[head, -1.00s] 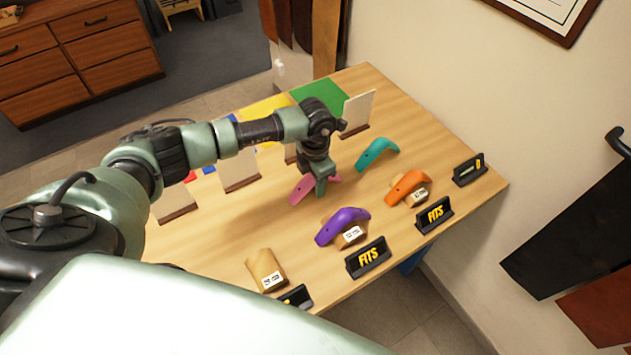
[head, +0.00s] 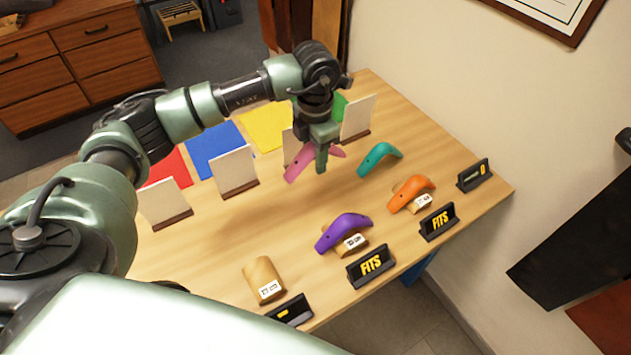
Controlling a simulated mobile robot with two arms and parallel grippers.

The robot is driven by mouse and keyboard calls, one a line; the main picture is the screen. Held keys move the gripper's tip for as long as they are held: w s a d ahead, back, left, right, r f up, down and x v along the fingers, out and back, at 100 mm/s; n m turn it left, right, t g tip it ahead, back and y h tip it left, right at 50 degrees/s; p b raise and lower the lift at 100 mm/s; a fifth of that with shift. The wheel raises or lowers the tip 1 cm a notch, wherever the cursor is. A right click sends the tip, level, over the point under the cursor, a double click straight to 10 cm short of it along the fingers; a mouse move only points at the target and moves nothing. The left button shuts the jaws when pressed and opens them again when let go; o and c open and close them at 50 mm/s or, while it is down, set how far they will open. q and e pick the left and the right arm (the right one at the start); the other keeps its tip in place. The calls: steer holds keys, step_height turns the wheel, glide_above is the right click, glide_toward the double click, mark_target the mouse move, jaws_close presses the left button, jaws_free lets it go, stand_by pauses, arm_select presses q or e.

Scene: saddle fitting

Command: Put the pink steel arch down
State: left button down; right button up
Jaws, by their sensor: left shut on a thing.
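The pink steel arch (head: 299,166) is in the head view near the middle of the table, partly hidden behind my gripper. My left gripper (head: 321,165) points down and is shut on the arch around its middle. The arch seems to be held above the table, though the exact gap is hard to tell. My right gripper is not in view.
A teal arch (head: 379,158) lies just right of the pink one. Purple (head: 342,231) and orange (head: 411,192) arches sit on wooden blocks by "FITS" signs. A bare wooden block (head: 263,277) stands front left. White cards (head: 235,170) stand before coloured sheets (head: 216,148). Free table lies left of centre.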

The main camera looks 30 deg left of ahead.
arm_select(q)
step_height(320, 180, up, 8)
steer(key=shift+f+b, duration=0.1)
steer(key=shift+b, duration=0.7)
steer(key=shift+s+d+f+m, duration=0.1)
steer(key=shift+s+d+m, duration=0.1)
steer(key=shift+m, duration=0.4)
steer(key=shift+s+d+f+m, duration=0.1)
steer(key=shift+s+m, duration=0.1)
steer(key=shift+m, duration=0.4)
steer(key=s+d+f+m, duration=0.2)
steer(key=s+m, duration=0.5)
steer(key=m, duration=0.6)
steer(key=s+d+f+m+b, duration=0.1)
steer(key=s+d+m, duration=0.3)
steer(key=m, duration=1)
steer(key=shift+s+f+m, duration=0.3)
steer(key=shift+s+f, duration=0.35)
steer(key=shift+s, duration=0.9)
steer(key=shift+d+f, duration=0.1)
